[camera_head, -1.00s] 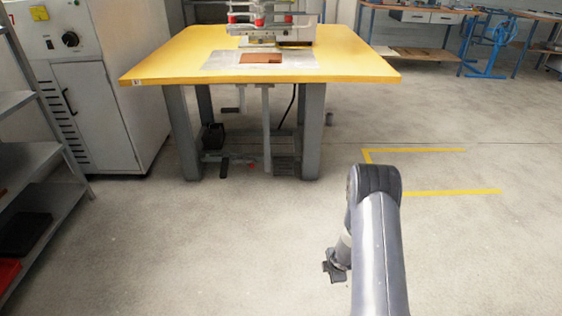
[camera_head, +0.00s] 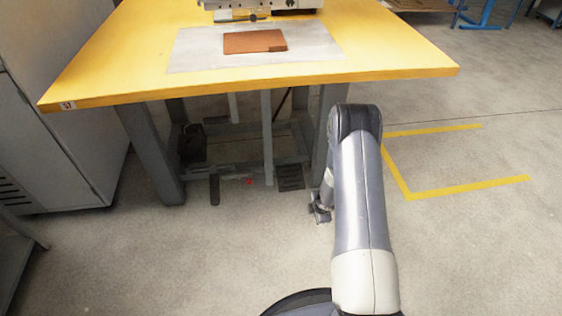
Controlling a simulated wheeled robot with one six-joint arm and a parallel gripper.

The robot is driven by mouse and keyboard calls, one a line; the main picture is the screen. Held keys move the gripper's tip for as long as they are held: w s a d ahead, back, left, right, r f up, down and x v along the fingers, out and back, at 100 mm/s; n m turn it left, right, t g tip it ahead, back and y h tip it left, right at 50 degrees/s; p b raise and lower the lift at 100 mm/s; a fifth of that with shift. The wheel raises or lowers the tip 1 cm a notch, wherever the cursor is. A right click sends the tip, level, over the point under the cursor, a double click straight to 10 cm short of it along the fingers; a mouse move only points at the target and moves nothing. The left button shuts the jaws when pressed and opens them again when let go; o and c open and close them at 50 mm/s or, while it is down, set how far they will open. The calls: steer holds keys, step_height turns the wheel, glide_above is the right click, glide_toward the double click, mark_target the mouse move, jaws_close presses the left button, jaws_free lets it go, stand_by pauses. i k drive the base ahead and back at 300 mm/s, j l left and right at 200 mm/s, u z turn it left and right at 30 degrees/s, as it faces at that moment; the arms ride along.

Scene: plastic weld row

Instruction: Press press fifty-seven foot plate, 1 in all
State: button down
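The press (camera_head: 255,10) stands on a yellow-topped table (camera_head: 400,62) with a small number tag (camera_head: 68,105) at its front left corner; the tag seems to read 57. Under the table, low near the floor, is a dark ribbed plate (camera_head: 290,178) that looks like a foot plate. A narrow dark pedal (camera_head: 214,188) sits to its left, with a small red part (camera_head: 249,182) between them; I cannot tell for sure which one is the foot plate. My gripper (camera_head: 321,211) hangs low, right of the ribbed plate and apart from it in the picture. Its fingers are too small to read.
Grey table legs (camera_head: 150,150) and a low crossbar frame the space underneath. A dark box (camera_head: 192,145) sits at the left under the table. A brown sheet (camera_head: 254,42) lies on the tabletop. A grey cabinet (camera_head: 60,110) stands left. Floor in front and right is open, with yellow marking (camera_head: 465,189).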

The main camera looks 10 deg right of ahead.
mark_target(290, 177)
steer(key=i+j, duration=0.15)
steer(key=i, duration=0.2)
steer(key=i+j, duration=0.15)
steer(key=i, duration=0.2)
steer(key=i+j+z, duration=0.1)
steer(key=j, duration=0.25)
steer(key=i, duration=0.1)
